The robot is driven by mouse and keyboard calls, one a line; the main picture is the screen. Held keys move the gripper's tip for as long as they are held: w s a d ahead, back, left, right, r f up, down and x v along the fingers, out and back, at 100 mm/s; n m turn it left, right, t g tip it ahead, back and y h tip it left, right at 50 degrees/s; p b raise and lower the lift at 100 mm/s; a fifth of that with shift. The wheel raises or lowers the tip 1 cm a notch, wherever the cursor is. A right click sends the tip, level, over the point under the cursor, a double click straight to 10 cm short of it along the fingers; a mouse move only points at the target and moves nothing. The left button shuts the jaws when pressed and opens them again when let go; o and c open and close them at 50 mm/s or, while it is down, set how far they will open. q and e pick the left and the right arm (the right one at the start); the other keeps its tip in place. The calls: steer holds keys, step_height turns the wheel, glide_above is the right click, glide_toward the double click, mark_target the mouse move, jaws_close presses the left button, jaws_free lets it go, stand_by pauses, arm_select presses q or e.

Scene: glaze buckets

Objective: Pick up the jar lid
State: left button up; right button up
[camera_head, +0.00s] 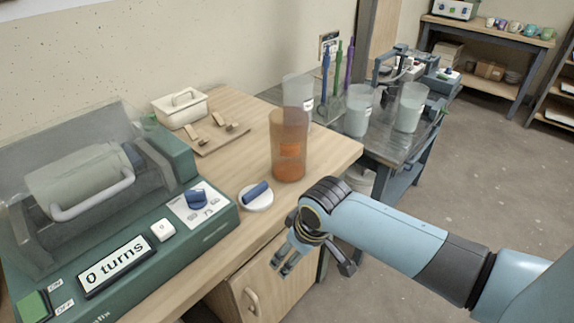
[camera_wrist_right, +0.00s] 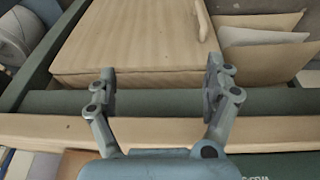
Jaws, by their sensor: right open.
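The jar lid (camera_head: 255,197), a white disc with a blue bar handle, lies on the wooden worktop in the head view, near its front edge. An open-topped jar (camera_head: 289,150) with orange contents stands behind it to the right. My right gripper (camera_head: 316,268) is open and empty, in front of the worktop edge and lower right of the lid, apart from it. In the right wrist view its two fingers (camera_wrist_right: 160,72) are spread over a wooden panel and green rail; the lid does not show there. My left gripper is out of view.
A green machine (camera_head: 215,215) with a clear cover and a "0 turns" display stands left of the lid. Glaze buckets (camera_head: 358,110) stand on the grey side table. The worktop around the lid's front is clear.

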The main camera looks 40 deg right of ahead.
steer(key=t+p, duration=0.1)
steer(key=p, duration=0.4)
glide_toward(255, 189)
steer(key=shift+y, duration=0.4)
steer(key=b+x, duration=0.1)
steer(key=x, duration=0.4)
steer(key=shift+w+d, duration=0.1)
steer(key=shift+d, duration=0.05)
steer(key=x, duration=0.5)
steer(key=shift+d+f+b, duration=0.15)
steer(key=shift+d+b, duration=0.1)
steer(key=shift+b, duration=0.05)
steer(key=c, duration=1)
